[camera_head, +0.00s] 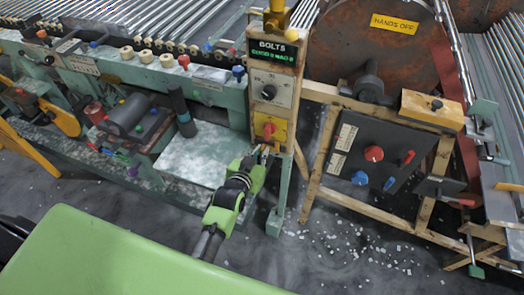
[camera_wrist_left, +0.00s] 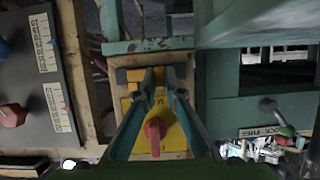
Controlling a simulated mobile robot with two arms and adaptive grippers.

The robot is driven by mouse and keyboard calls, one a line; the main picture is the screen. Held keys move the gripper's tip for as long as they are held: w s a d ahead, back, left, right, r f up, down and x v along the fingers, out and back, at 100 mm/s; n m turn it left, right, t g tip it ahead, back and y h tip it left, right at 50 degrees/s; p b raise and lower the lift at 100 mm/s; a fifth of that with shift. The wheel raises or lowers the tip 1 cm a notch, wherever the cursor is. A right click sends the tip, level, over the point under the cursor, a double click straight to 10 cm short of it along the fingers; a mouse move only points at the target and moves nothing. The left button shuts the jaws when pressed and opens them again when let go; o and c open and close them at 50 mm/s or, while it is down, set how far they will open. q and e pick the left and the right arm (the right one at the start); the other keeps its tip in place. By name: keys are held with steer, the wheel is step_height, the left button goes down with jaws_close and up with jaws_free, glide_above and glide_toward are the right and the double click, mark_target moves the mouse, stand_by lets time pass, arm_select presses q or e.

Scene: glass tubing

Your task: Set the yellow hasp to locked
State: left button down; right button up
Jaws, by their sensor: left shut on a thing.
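The yellow isolator plate (camera_head: 279,131) with a red knob (camera_head: 269,129) sits on the front of the beige control post. In the left wrist view, which is turned upside down, the plate (camera_wrist_left: 178,138) and the knob (camera_wrist_left: 154,130) fill the middle. My left gripper (camera_head: 264,149) reaches the plate's lower part, just below the knob. My right gripper is not in view.
A BOLTS display (camera_head: 278,52) and a dial (camera_head: 269,92) are above the plate. A dark panel with coloured knobs (camera_head: 368,150) stands to the right on a wooden frame. A green machine with rollers is on the left. Pale scraps litter the floor (camera_head: 350,240).

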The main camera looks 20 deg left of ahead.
arm_select(q)
steer(key=shift+d, duration=0.3)
steer(key=c, duration=2.2)
jaws_free()
steer(key=shift+a+f+h, duration=0.1)
steer(key=shift+a+h, duration=0.05)
steer(key=shift+h, duration=0.15)
steer(key=shift+o, duration=0.3)
steer(key=shift+d, duration=0.2)
steer(key=v, duration=1.2)
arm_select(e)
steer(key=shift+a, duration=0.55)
arm_select(q)
steer(key=shift+d, duration=0.15)
